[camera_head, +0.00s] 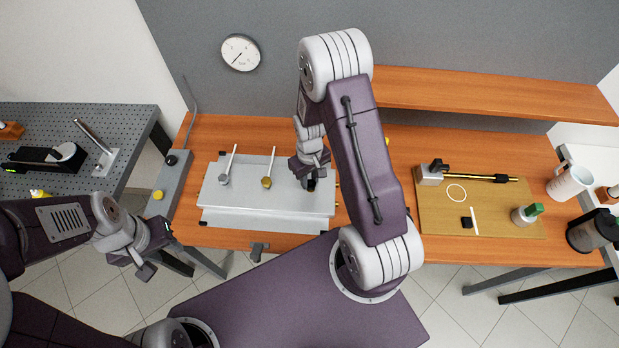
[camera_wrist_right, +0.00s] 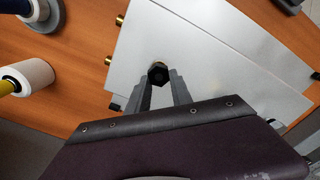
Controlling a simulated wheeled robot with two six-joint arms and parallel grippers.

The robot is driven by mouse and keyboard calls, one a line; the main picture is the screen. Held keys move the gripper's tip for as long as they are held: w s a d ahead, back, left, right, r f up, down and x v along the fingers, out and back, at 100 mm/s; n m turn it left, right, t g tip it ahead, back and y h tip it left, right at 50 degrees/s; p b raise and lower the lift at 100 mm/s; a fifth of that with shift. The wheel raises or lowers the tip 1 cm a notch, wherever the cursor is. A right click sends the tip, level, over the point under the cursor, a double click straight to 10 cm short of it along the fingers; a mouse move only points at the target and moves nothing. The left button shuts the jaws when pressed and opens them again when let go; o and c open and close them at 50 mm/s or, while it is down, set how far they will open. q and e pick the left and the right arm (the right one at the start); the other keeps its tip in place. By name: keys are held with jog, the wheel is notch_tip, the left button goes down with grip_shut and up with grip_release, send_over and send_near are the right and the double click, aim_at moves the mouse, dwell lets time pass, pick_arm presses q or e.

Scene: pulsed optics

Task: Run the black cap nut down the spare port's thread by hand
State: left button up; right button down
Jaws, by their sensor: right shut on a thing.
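The black cap nut (camera_wrist_right: 158,74) sits between the fingertips of my right gripper (camera_wrist_right: 160,92), which is shut on it. In the head view my right gripper (camera_head: 311,180) points down at the right end of the silver box (camera_head: 265,200), with a dark bit of the nut (camera_head: 311,185) below it. The spare port and its thread are hidden under the nut and fingers; I cannot tell how far the nut is on. My left gripper (camera_head: 158,252) is open and empty, left of the box, beyond the wooden bench's front left corner.
A tan mat (camera_head: 440,215) with small parts lies to the right. A grey strip with a yellow button (camera_head: 158,195) stands left.

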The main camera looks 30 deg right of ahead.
jog(key=m, duration=0.2)
jog(key=shift+d+m, duration=0.1)
jog(key=shift+m, duration=0.3)
jog(key=shift+m+p, duration=0.3)
jog(key=shift+m, duration=0.7)
jog(key=m, duration=0.3)
jog(key=shift+s+d, duration=0.1)
jog(key=shift+d, duration=0.05)
jog(key=shift+m, duration=0.9)
jog(key=m, duration=0.2)
jog(key=m+p, duration=0.1)
jog(key=m, duration=0.1)
jog(key=shift+s+d+f+m, duration=0.1)
jog(key=shift+s+d+m, duration=0.05)
jog(key=shift+m, duration=0.25)
